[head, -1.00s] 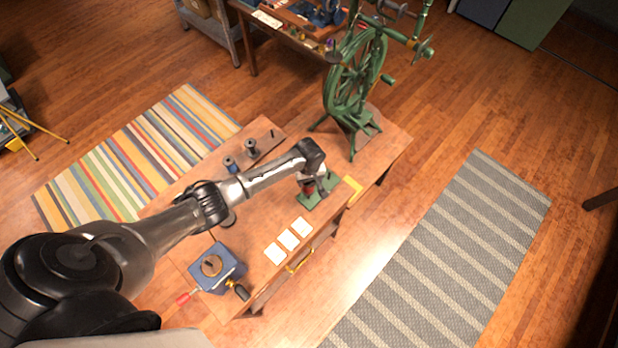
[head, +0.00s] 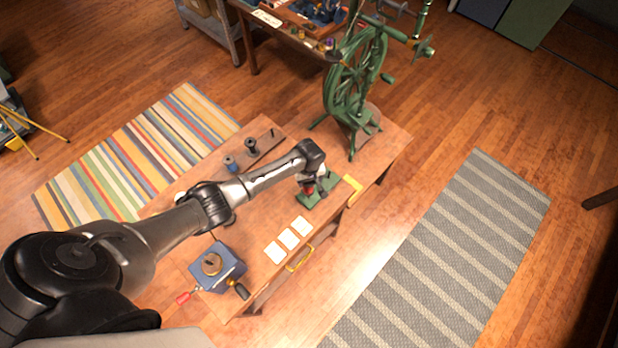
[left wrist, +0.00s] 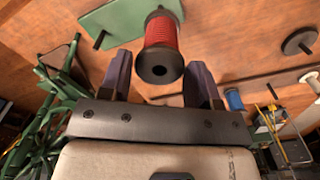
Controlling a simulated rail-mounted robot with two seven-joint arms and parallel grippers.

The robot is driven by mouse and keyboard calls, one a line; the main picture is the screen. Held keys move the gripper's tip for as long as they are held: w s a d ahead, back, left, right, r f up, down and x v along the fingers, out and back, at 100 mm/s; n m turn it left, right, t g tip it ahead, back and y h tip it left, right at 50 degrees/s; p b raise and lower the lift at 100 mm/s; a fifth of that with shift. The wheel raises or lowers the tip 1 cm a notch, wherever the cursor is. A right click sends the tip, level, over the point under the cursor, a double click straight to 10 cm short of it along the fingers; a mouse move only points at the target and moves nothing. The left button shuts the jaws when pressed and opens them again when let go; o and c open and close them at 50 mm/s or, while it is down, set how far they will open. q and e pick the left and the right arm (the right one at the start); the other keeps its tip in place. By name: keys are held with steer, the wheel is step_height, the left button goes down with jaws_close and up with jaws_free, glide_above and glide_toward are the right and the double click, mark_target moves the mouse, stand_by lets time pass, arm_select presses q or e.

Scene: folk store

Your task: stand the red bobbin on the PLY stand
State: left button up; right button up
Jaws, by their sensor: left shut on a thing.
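The red bobbin (left wrist: 162,42) has red thread between dark flanges, and its end hole faces the camera in the left wrist view. A small patch of its red shows under my wrist in the head view (head: 309,190). My left gripper (left wrist: 160,80) is shut on it, with one finger at each side. The bobbin is over a green stand plate (head: 328,184), also behind it in the left wrist view (left wrist: 120,22). A dark peg (left wrist: 100,39) shows near the plate's left end. I cannot tell whether the bobbin touches the plate. No PLY label is readable.
A wooden rack (head: 262,148) holds a blue bobbin (head: 231,163) and a dark one (head: 251,147), with a bare peg at its far end.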

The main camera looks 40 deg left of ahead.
arm_select(q)
steer(key=shift+f+b, duration=1.1)
steer(key=shift+f, duration=0.75)
steer(key=shift+f+b, duration=0.85)
steer(key=shift+f, duration=0.45)
steer(key=o, duration=0.9)
steer(key=shift+r+p, duration=0.6)
steer(key=shift+r, duration=6.3)
